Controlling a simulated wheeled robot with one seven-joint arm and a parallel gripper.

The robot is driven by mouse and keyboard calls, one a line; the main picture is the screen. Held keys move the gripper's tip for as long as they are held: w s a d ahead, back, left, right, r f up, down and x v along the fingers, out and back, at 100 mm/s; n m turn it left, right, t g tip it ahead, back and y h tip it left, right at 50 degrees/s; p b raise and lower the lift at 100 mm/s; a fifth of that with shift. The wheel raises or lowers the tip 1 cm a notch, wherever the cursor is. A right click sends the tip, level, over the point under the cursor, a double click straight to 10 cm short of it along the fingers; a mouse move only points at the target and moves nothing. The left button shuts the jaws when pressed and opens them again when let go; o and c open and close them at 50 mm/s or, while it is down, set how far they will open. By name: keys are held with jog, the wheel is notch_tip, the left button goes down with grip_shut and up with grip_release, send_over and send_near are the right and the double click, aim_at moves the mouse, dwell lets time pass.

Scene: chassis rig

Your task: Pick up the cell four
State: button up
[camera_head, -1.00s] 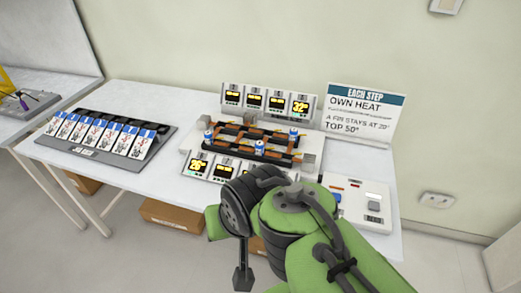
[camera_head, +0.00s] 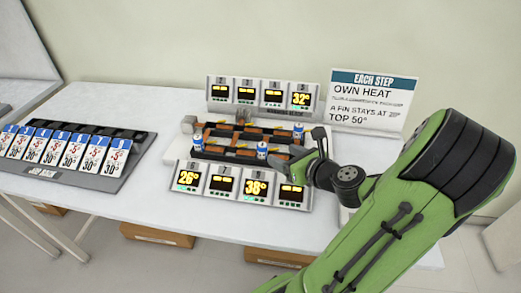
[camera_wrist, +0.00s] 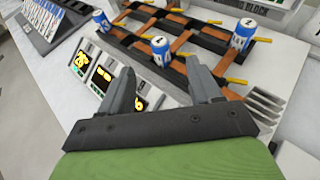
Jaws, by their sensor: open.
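Blue-and-white cells stand upright on the dark rig with orange bars (camera_head: 236,142). One cell (camera_head: 198,137) is at its left and another (camera_head: 262,151) at its front middle. The wrist view shows a left cell (camera_wrist: 101,21), a middle cell (camera_wrist: 162,51) and a right cell (camera_wrist: 243,37). I cannot tell which is cell four; the numbers are too small. My gripper (camera_wrist: 160,70) is open and empty, its fingers pointing towards the middle cell, apart from it. In the head view my gripper (camera_head: 298,160) is at the rig's right front, partly hidden by my arm.
A rack (camera_head: 60,172) with several blue-topped cards marked 30° stands at left. Displays line the rig's back and front; the front ones (camera_head: 256,188) show 26° and 38°, a back one (camera_head: 300,99) 32°. A sign (camera_head: 368,105) stands behind. Table between rack and rig is clear.

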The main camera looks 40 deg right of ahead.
aim_at(262, 144)
jog(key=x, duration=1.3)
jog(key=shift+w+b, duration=0.2)
jog(key=shift+b, duration=0.2)
jog(key=shift+s+r, duration=0.1)
jog(key=shift+c, duration=0.5)
jog(key=c, duration=1)
jog(key=shift+r, duration=0.15)
